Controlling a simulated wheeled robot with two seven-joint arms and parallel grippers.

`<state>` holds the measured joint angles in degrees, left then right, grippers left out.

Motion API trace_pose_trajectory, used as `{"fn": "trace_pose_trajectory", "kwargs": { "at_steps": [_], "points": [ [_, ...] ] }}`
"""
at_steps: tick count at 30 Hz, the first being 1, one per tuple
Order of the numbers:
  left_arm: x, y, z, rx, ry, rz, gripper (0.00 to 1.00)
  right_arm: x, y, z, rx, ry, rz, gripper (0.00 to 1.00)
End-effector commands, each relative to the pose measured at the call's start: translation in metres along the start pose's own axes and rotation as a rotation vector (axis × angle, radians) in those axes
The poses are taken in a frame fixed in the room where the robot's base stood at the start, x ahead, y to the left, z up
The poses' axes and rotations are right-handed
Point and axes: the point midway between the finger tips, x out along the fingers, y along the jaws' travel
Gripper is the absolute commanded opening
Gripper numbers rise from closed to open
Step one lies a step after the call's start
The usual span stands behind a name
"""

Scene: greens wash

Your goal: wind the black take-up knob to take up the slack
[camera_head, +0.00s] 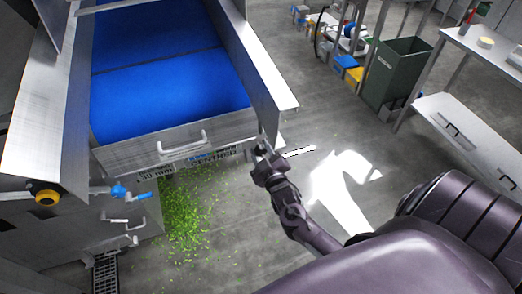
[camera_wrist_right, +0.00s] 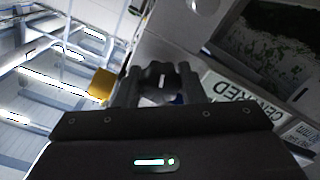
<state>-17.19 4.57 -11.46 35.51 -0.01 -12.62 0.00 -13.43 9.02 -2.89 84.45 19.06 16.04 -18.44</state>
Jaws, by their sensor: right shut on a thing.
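The black take-up knob (camera_wrist_right: 160,74) shows in the right wrist view between the two fingers of my right gripper (camera_wrist_right: 160,88). The fingers are shut on it, one on each side. In the head view my right gripper (camera_head: 263,158) is at the front right corner of the metal conveyor frame (camera_head: 180,142), and it mostly hides the knob there. The blue belt (camera_head: 170,85) lies inside the frame; I cannot tell its tension. My left gripper is not in view.
A blue-handled valve (camera_head: 125,192) and a yellow-and-black knob (camera_head: 46,194) are on the left. Green scraps (camera_head: 187,213) litter the floor below the frame. A grey-green bin (camera_head: 398,72) and steel tables (camera_head: 470,125) stand to the right. Floor between is open.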

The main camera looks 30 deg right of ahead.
Motion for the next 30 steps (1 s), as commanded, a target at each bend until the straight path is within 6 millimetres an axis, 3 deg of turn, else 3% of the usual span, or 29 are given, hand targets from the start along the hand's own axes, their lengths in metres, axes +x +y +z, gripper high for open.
{"fn": "trace_pose_trajectory", "kwargs": {
  "at_steps": [12,30],
  "points": [
    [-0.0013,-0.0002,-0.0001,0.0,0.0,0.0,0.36,-0.0008,-0.0007,0.0017,0.268,-0.004,0.0,0.14],
    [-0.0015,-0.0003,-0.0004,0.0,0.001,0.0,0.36,-0.0009,-0.0011,0.0023,0.342,-0.006,-0.001,0.14]
  ]
}}
